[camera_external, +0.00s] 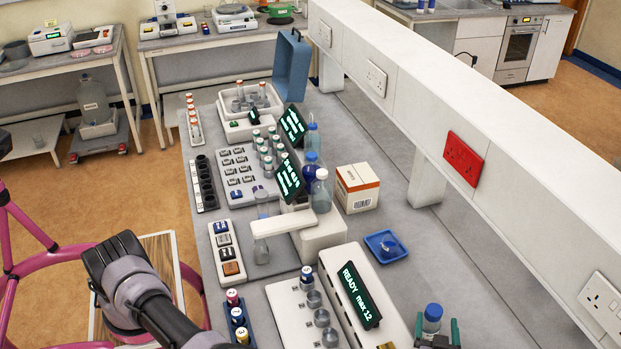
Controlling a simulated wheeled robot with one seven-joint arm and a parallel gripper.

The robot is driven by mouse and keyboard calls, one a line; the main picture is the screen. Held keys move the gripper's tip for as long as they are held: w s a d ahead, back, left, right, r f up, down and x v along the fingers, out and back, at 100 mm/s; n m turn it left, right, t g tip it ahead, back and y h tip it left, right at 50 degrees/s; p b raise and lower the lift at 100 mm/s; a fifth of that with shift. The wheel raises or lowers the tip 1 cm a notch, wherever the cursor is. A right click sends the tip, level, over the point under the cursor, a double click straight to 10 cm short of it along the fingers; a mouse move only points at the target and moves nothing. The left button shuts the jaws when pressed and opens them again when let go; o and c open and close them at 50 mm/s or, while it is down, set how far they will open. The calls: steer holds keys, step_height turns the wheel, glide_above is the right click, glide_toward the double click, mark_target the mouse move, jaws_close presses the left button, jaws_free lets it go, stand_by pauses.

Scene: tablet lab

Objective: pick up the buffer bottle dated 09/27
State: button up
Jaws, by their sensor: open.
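Several bottles that could be the buffer bottle stand on the long grey bench, but no date can be read at this size. A clear bottle with a dark blue cap (311,166) stands near the bench middle, with a paler blue-capped bottle (312,137) behind it. A clear bottle with a greyish cap (321,192) is just in front. Another blue-capped bottle (431,318) stands in a dark green holder at the lower right. My gripper (112,256) is at the lower left, off the bench's left side, open and apart from all bottles. Its fingers are hard to make out.
An orange and white box (357,187) and blue tray (385,246) stand right of the bottles. A raised white socket rail (430,100) runs along the right.

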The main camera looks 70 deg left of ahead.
mark_target(435, 315)
steer(key=x, duration=0.5)
steer(key=shift+s+a+f, duration=0.15)
steer(key=shift+s+f, duration=0.05)
steer(key=shift+f, duration=0.05)
steer(key=shift+c, duration=0.3)
jaws_close()
